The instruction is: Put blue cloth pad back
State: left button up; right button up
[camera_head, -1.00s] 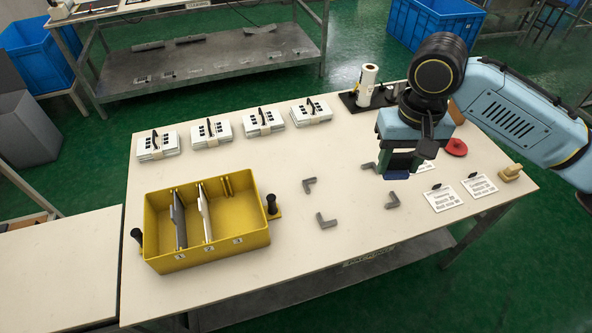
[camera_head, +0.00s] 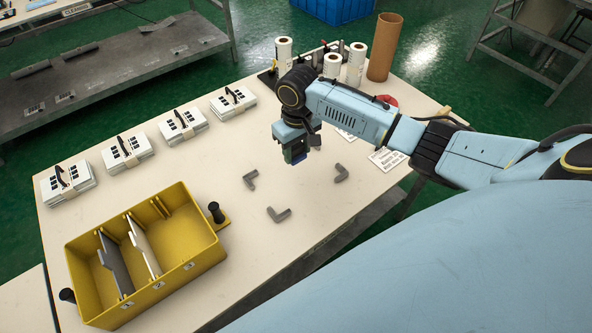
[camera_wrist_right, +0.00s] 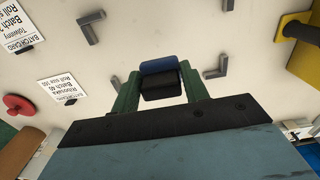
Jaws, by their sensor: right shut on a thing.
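My right gripper (camera_head: 297,153) is above the table, right of the middle. In the right wrist view, a blue pad (camera_wrist_right: 158,66) shows at the tips of the green fingers, with a black part (camera_wrist_right: 160,87) between them. The gripper is shut on the blue cloth pad, whose edge also shows under the jaws in the head view (camera_head: 299,158). The pad seems clear of the pale table (camera_head: 235,235). Grey corner brackets (camera_head: 279,214) lie on the table around the space below. My left gripper is not in view.
A yellow box (camera_head: 203,262) with upright dividers stands at front left. Several banded white stacks (camera_head: 127,152) line the far left edge. White rolls (camera_head: 355,62), a brown tube (camera_head: 384,47) and a red disc (camera_wrist_right: 20,105) are at the far right.

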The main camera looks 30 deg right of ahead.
notch_tip(320, 180, down, 6)
jog(key=shift+r+b, duration=0.25)
jog(key=shift+b, duration=0.35)
notch_tip(320, 180, down, 2)
jog(key=shift+f+b, duration=0.25)
jog(key=shift+b, duration=0.15)
jog(key=shift+f, duration=0.3)
jog(key=o, duration=0.9)
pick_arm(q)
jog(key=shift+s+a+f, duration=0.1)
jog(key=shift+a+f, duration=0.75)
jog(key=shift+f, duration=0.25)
pick_arm(e)
jog(key=shift+o, duration=0.3)
